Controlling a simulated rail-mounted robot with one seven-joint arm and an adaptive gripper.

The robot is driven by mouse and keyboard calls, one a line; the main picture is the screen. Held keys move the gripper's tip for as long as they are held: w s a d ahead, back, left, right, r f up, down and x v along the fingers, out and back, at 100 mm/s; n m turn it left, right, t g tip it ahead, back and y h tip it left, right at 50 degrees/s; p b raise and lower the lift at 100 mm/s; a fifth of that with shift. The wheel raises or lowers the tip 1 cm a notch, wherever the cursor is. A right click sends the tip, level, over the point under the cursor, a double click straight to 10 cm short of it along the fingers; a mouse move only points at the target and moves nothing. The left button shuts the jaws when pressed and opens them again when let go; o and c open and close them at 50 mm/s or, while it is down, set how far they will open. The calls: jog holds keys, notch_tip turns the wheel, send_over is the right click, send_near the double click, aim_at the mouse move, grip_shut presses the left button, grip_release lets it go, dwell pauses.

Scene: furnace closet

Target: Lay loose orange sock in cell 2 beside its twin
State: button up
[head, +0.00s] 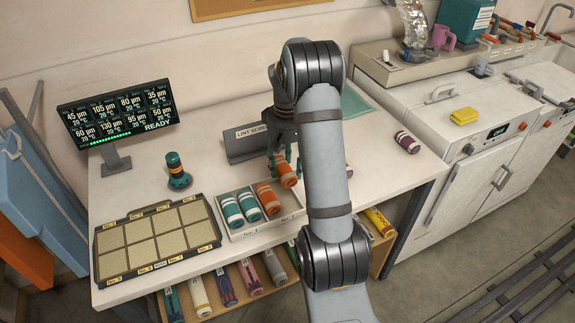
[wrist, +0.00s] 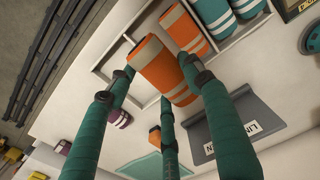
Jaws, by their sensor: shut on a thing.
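My gripper (head: 283,158) has teal-wrapped fingers, also seen in the wrist view (wrist: 160,92). It is shut on a rolled orange sock with a pale band (head: 288,175), which appears tilted in the wrist view (wrist: 155,62). The held sock is at the back right of the white divided tray (head: 232,237), close to the twin orange sock (head: 268,199) lying inside. The twin shows just beyond it in the wrist view (wrist: 182,28). Two teal-and-white socks (head: 231,211) (head: 250,206) lie left of the twin. I cannot tell whether the held sock touches the tray.
A grey lint screen holder (head: 243,147) stands behind the tray. A sectioned mat (head: 155,240), a teal spool (head: 178,172) and a display (head: 117,112) are at left. A purple roll (head: 407,141) lies at right. An orange item (wrist: 155,137) shows in the wrist view.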

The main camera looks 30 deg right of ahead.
jog(key=shift+d+f+b, duration=0.2)
jog(key=shift+f+b, duration=0.3)
jog(key=shift+f, duration=0.2)
notch_tip(320, 180, down, 4)
jog(key=b, duration=0.3)
jog(key=shift+a, duration=0.1)
jog(key=o, duration=0.8)
jog(key=shift+c, duration=0.2)
jog(key=shift+o, duration=1.4)
jog(key=shift+o, duration=1.4)
jog(key=shift+r, duration=0.1)
